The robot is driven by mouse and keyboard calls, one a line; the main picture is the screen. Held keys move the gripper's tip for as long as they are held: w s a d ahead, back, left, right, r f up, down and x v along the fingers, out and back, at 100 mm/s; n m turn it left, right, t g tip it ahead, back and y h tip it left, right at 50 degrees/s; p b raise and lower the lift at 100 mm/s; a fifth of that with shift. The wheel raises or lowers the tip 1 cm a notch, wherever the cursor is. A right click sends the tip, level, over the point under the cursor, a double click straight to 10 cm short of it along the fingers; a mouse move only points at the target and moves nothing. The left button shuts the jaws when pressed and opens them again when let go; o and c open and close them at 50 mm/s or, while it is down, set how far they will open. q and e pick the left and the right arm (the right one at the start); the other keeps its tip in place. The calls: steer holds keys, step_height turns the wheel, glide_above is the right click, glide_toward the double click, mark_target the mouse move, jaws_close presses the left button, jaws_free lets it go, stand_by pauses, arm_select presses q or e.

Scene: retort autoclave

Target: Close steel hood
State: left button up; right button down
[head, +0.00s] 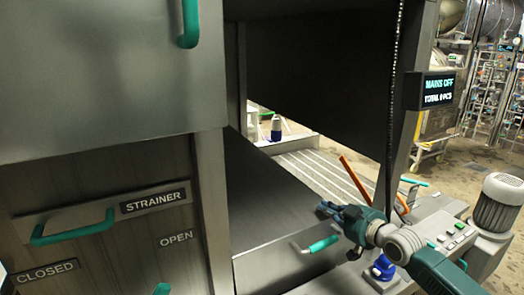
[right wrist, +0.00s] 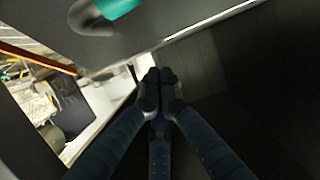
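Two steel parts with teal handles show, and I cannot tell which one is the hood. A large steel panel (head: 100,75) fills the upper left of the head view, with a teal handle (head: 188,22). A low steel panel (head: 258,268) stands at the front of the open bay, with a teal handle (head: 320,244). My right gripper (head: 325,208) is just above and beyond this low handle, apart from it. In the right wrist view its fingertips (right wrist: 159,75) meet, with nothing seen between them. A teal handle (right wrist: 122,6) shows above them. My left gripper is out of view.
A dark raised panel (head: 315,75) overhangs the bay. A black chain (head: 392,110) hangs near my right arm. An orange bar (head: 352,180) leans beyond my gripper. A grey motor (head: 497,205) stands at right. A display (head: 438,90) reads MAINS OFF.

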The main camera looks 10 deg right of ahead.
mark_target(320, 213)
step_height(320, 213, down, 2)
steer(key=shift+f+b, duration=0.15)
steer(key=shift+b, duration=0.25)
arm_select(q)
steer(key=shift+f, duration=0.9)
arm_select(e)
steer(key=shift+f, duration=0.45)
steer(key=shift+f, duration=0.1)
